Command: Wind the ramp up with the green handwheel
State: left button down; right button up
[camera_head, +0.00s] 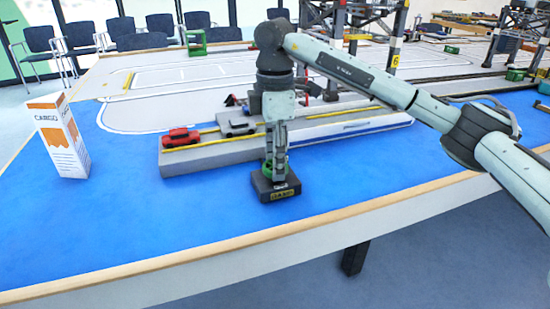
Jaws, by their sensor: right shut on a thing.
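My right gripper (278,162) comes down from above, its arm entering from the right. It is shut on the green handwheel (268,168), which sits on top of a small dark box (270,195) with a yellow label near the table's front edge. The fingers hide most of the wheel. Just behind the box lies a long low grey deck (215,163) with yellow lines; I cannot tell which part of it is the ramp or how far it is raised. My left gripper is not in view.
A red car (179,137) and a grey car (236,125) stand on the deck. A white and orange cargo carton (62,140) stands at the left. Model crane frames (345,20) rise at the back. The blue table surface (140,225) is clear at the front left.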

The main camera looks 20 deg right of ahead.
jog(key=o, duration=1.2)
jog(key=shift+c, duration=0.2)
notch_tip(320, 180, up, 12)
